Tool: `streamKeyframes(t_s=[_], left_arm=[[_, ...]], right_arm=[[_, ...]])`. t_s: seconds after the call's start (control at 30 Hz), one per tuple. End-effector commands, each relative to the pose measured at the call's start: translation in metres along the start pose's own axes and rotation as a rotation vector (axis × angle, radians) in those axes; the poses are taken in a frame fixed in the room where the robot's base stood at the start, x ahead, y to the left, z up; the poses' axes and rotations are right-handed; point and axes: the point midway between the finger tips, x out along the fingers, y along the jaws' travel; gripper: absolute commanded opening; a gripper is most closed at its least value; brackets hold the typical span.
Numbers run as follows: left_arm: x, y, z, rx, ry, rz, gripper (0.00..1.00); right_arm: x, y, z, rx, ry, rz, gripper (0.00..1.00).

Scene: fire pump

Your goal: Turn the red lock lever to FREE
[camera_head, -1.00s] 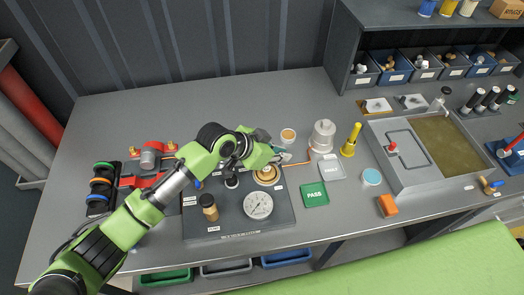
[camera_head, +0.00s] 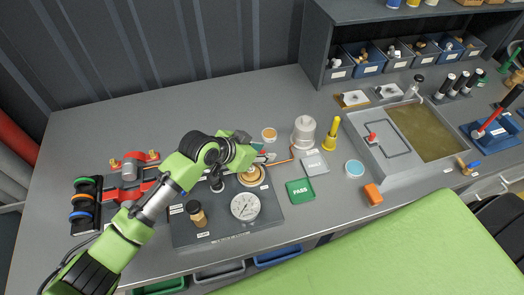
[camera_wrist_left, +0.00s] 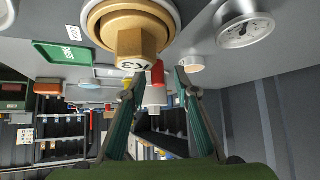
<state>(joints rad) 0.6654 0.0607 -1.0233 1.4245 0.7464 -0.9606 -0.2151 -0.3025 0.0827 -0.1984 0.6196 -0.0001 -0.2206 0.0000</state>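A thin orange-red rod (camera_head: 281,161), which looks like the lock lever, sticks out to the right from beside the round brass fitting (camera_head: 251,175) on the dark panel. In the left wrist view a red piece (camera_wrist_left: 157,73) shows between and beyond my fingers, beside the brass hex marked K3 (camera_wrist_left: 139,40); I cannot tell for sure that it is the lever. My left gripper (camera_head: 262,152) is just behind the brass fitting, near the rod. Its fingers (camera_wrist_left: 158,82) stand apart with nothing clearly held. Any FREE marking is not legible. My right gripper is not in view.
The table behind my arm is clear.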

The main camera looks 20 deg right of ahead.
Motion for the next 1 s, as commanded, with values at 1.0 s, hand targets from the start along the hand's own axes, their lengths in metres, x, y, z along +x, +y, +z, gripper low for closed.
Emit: streamKeyframes(t_s=[1.0], left_arm=[[-0.117, -0.001, 0.001, 0.001, -0.001, -0.001, 0.28]], right_arm=[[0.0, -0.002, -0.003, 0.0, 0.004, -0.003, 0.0]])
